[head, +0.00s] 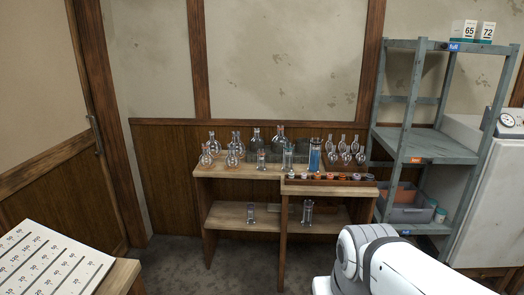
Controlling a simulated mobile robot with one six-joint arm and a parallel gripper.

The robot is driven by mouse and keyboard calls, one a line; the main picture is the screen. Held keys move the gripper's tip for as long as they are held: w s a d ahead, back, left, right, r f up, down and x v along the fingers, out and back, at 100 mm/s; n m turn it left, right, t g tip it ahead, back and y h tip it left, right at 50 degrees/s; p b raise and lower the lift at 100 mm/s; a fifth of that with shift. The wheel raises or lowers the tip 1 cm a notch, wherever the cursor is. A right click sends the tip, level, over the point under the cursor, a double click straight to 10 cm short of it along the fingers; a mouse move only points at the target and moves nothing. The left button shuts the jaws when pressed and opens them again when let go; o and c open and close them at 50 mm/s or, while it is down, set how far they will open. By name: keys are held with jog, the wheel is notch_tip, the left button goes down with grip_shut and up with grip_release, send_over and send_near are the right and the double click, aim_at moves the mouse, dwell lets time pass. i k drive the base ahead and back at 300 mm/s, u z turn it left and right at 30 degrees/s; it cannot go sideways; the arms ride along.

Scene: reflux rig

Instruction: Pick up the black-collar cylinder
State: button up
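Several small glass cylinders stand at the wooden bench across the room in the head view. One clear cylinder (250,213) stands on the left lower shelf and another clear cylinder (308,212) stands on the right lower shelf. A cylinder that looks blue (315,156) and a clear cylinder (287,156) stand on the bench top. They are too small for me to tell which one has the black collar. My gripper is out of view; only a white part of my arm shows at the bottom right.
The wooden bench (228,171) also holds several glass flasks (206,155) and small coloured items on its top. A grey-blue shelf rack (413,107) stands right of it, with a grey bin (405,212). A table with a printed chart (48,258) is at bottom left. Floor (180,262) shows between.

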aim_at(315, 155)
jog(key=z, duration=0.1)
jog(key=i, duration=2.75)
jog(key=z, duration=0.1)
